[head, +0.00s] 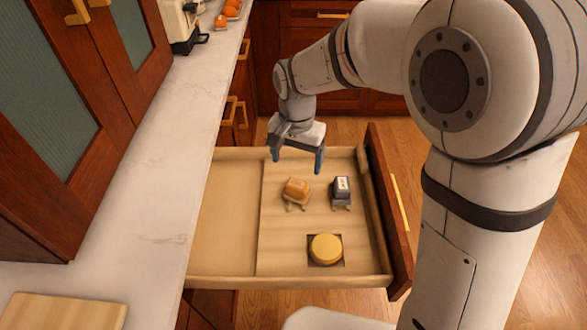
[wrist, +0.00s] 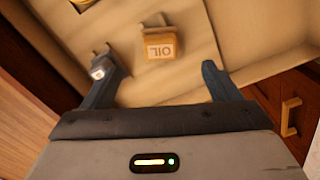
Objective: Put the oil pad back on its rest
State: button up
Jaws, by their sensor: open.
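The oil pad (head: 297,187) is a tan-orange block in the open drawer. Its face reads "OIL" in the wrist view (wrist: 161,47). A small pale rest shows at its lower edge (head: 295,207) in the head view; I cannot tell whether the pad is seated in it. My gripper (head: 298,170) is open and empty, above the drawer just behind the pad in the head view. In the wrist view the pad lies ahead of the gap between the fingers (wrist: 160,70), apart from both.
A dark block with a white label (head: 342,187) stands right of the pad, near one finger in the wrist view. A round yellow piece (head: 325,248) lies on a dark square nearer the drawer front. The drawer's left section (head: 222,220) is empty. A marble counter (head: 150,190) runs alongside.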

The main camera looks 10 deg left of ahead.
jog(key=s+d+r+t, duration=0.1)
jog(key=s+d+r, duration=0.15)
jog(key=d, duration=0.55)
jog(key=s+d+r, duration=0.1)
jog(key=d+r, duration=0.2)
jog(key=d, duration=0.5)
jog(key=s+d+n+t, duration=0.1)
jog(key=s+d, duration=0.8)
jog(key=d, duration=0.1)
jog(key=shift+s+r+n, duration=0.15)
jog(key=shift+r+n, duration=0.25)
jog(key=shift+d, duration=0.1)
